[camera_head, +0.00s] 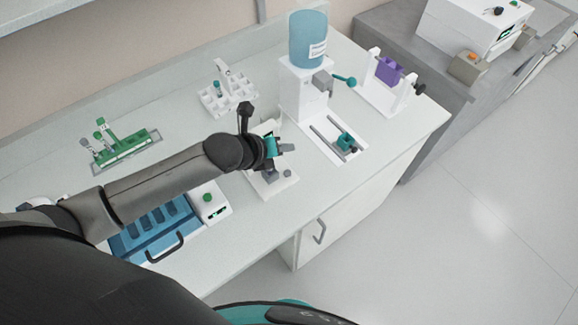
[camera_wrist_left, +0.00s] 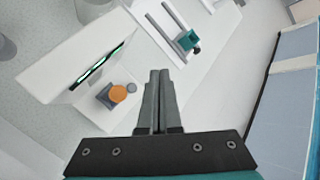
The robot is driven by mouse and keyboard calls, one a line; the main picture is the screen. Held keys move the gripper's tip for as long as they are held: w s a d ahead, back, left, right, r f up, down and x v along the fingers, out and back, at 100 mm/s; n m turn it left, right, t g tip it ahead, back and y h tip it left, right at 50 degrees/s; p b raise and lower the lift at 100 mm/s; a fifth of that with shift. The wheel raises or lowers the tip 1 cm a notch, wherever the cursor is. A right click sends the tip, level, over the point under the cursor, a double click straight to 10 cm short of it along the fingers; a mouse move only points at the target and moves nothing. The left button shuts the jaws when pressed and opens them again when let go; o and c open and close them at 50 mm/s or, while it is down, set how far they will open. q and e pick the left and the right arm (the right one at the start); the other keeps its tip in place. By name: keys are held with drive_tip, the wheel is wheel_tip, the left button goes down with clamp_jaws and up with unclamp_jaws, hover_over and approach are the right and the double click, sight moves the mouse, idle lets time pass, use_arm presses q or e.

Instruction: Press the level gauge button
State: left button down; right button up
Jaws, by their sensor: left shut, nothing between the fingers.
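My left gripper (camera_head: 289,147) is shut and empty, held above a low white device (camera_head: 262,184) with grey parts on the bench. In the left wrist view the closed fingers (camera_wrist_left: 159,76) point up the picture. To their left, an orange button (camera_wrist_left: 118,94) sits on a grey block beside a white body with a dark and green display strip (camera_wrist_left: 97,66). The fingers appear apart from this button. In the head view an orange button (camera_head: 471,57) shows on a box at the far right. I cannot tell whether both views show the same button. No gauge label is legible.
A dispenser with a blue bottle (camera_head: 308,38) stands to the right, with a teal block (camera_head: 345,141) on rails. A purple block stand (camera_head: 389,70), white rack (camera_head: 222,99), green tube rack (camera_head: 120,149) and blue tray (camera_head: 133,243) surround the arm.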

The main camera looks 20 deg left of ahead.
use_arm(q)
drive_tip(key=shift+s, duration=0.1)
drive_tip(key=shift+f, duration=0.1)
drive_tip(key=b, duration=0.7)
hover_over(288, 173)
drive_tip(key=s, duration=0.1)
drive_tip(key=f, duration=0.7)
drive_tip(key=shift+a+f, duration=0.15)
drive_tip(key=shift+a, duration=0.1)
drive_tip(key=shift+f+b, duration=0.5)
drive_tip(key=shift+f, duration=0.1)
drive_tip(key=shift+f, duration=0.15)
idle(0.5)
drive_tip(key=shift+f, duration=0.3)
